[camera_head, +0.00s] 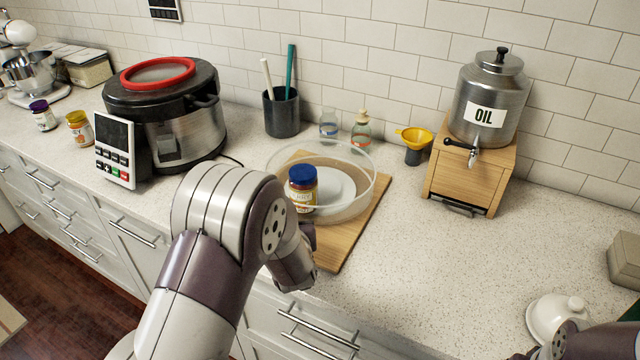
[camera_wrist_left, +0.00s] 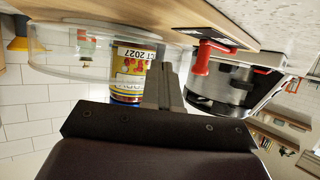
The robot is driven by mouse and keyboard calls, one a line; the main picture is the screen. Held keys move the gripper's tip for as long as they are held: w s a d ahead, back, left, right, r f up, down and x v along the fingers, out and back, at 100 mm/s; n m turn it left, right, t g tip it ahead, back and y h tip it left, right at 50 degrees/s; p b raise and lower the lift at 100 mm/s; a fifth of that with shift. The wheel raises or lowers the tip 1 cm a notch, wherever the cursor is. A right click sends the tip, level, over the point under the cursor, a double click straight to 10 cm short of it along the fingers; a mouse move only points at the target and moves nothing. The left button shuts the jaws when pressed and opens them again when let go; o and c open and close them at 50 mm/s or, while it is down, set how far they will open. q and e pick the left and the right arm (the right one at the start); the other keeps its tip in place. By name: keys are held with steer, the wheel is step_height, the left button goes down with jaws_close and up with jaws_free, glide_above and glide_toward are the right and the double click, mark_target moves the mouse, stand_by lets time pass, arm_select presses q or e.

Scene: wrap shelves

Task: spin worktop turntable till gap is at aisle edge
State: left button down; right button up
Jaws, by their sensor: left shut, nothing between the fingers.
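The turntable (camera_head: 360,195) is a round tray with a clear wall, standing on a wooden board (camera_head: 352,236) on the worktop. A jar with a blue lid (camera_head: 302,188) stands at its near left side, beside a white round piece (camera_head: 335,187). In the left wrist view the picture is upside down, with the clear wall (camera_wrist_left: 55,65) and the jar (camera_wrist_left: 128,72) just beyond my fingers. My left gripper (camera_wrist_left: 164,80) is shut and empty, close to the turntable's near side. Contact with the wall cannot be told. I cannot make out the gap; my arm hides part of the near side.
A cooker (camera_head: 180,125) stands left of the board, with a dark utensil pot (camera_head: 281,113) behind. Bottles (camera_head: 361,132), a yellow funnel (camera_head: 415,138) and an oil dispenser (camera_head: 490,105) stand behind and right. The worktop (camera_head: 400,270) right of the board is clear; a white lid (camera_head: 550,318) lies farther right.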

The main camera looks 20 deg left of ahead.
mark_target(322, 214)
arm_select(q)
steer(key=shift+w, duration=0.75)
steer(key=shift+d, duration=0.15)
steer(key=shift+d+p, duration=0.4)
steer(key=shift+d, duration=0.65)
steer(key=shift+d, duration=0.15)
steer(key=shift+w+d+p, duration=0.15)
steer(key=shift+w+d, duration=0.05)
steer(key=shift+d, duration=0.3)
steer(key=shift+w+d+p, duration=0.15)
steer(key=shift+d, duration=0.3)
steer(key=shift+w+d+r+p, duration=0.15)
steer(key=shift+w+d, duration=0.15)
steer(key=shift+d, duration=0.2)
steer(key=shift+w+d+p, duration=0.15)
steer(key=shift+w+d, duration=0.1)
steer(key=shift+d, duration=0.25)
